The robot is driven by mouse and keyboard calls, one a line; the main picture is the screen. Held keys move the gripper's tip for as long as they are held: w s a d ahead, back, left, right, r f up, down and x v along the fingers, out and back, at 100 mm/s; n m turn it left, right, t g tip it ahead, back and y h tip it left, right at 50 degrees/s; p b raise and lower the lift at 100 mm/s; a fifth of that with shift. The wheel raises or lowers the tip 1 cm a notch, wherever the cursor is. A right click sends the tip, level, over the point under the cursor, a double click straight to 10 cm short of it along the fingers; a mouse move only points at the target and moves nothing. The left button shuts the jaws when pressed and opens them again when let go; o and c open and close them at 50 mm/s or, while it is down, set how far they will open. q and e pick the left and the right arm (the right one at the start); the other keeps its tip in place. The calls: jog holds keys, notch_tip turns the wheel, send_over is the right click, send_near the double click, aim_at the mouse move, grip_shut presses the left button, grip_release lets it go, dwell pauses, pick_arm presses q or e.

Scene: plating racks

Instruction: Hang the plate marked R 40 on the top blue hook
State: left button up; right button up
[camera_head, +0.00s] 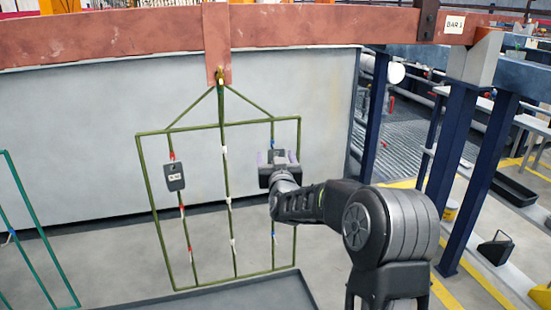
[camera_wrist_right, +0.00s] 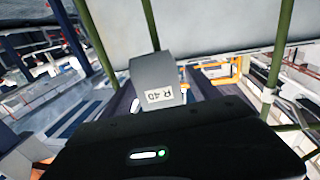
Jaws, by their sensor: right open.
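A grey plate marked R 40 (camera_wrist_right: 152,82) shows in the right wrist view, just beyond the dark body of my right gripper. A green rod runs down to its top edge; whether the plate bears on a hook is hidden. In the head view my right gripper (camera_head: 278,158) is open at the upper part of the rack's right rod, just below the top blue hook (camera_head: 272,145). Its fingers stand apart there, with something grey between them. Another dark plate (camera_head: 175,177) hangs on the left rod below a red hook; its small label is not readable. My left gripper is not in view.
The green rack (camera_head: 211,124) hangs from the red-brown bar (camera_head: 120,37). White hooks sit on its middle rod, and a lower blue hook (camera_head: 274,235) on the right rod. A dark tray (camera_head: 230,297) lies below.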

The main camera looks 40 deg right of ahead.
jog(key=p+v, duration=0.1)
jog(key=v, duration=0.7)
jog(key=shift+p, duration=0.3)
jog(key=shift+w, duration=0.1)
